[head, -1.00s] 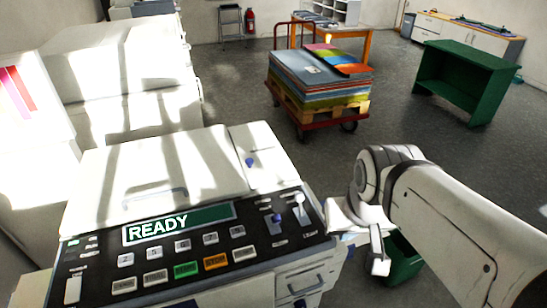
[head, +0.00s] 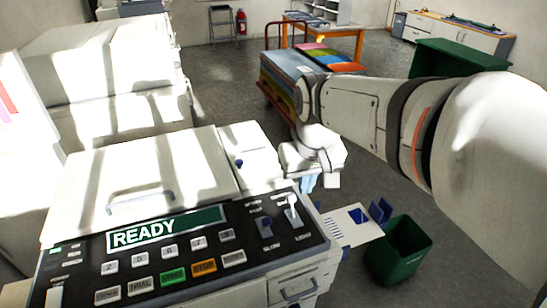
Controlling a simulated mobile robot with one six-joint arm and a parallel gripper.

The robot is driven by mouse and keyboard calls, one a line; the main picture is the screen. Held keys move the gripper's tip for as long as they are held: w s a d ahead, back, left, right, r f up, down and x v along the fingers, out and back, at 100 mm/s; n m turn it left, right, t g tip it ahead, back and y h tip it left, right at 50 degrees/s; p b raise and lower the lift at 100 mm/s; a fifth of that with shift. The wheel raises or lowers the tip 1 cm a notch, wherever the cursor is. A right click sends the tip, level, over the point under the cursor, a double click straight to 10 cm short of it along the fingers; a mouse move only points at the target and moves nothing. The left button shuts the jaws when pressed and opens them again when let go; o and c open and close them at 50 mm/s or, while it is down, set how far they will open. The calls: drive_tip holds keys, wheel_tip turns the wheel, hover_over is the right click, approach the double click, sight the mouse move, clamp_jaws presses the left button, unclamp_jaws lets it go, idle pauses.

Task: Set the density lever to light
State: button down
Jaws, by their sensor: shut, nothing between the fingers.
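The duplicator's black control panel (head: 190,258) fills the lower left of the head view, with a lit READY display. Two levers stand in slots at its right end. The label below that one is small and seems to read LIGHT. My gripper (head: 317,182) is shut and empty. It hangs just beyond and to the right of the white lever, apart from it as far as I can tell.
The machine's pale lid (head: 140,180) with its handle lies behind the panel. A white paper tray (head: 350,225) with blue guides juts out at the right, beside a green bin (head: 400,250). A cart of coloured paper (head: 285,80) stands behind my arm.

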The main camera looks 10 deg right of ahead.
drive_tip(key=g+b, duration=0.2)
drive_tip(key=b, duration=0.1)
hover_over(292, 207)
drive_tip(key=a, duration=0.1)
wheel_tip(292, 207, down, 3)
drive_tip(key=w+f+n+g+b, duration=0.1)
drive_tip(key=w+f, duration=0.3)
drive_tip(key=w, duration=0.5)
drive_tip(key=shift+a+f, duration=0.3)
drive_tip(key=shift+a, duration=0.05)
drive_tip(key=shift+f, duration=0.1)
drive_tip(key=f, duration=0.6)
drive_tip(key=s+f, duration=0.1)
drive_tip(key=f, duration=0.3)
drive_tip(key=shift+s+d, duration=0.1)
drive_tip(key=shift+s+d+r+p, duration=0.2)
drive_tip(key=shift+s+r+p, duration=0.25)
drive_tip(key=shift+s, duration=0.45)
drive_tip(key=shift+s+d+r+p, duration=0.2)
drive_tip(key=shift+s+r, duration=0.35)
drive_tip(key=shift+s, duration=0.3)
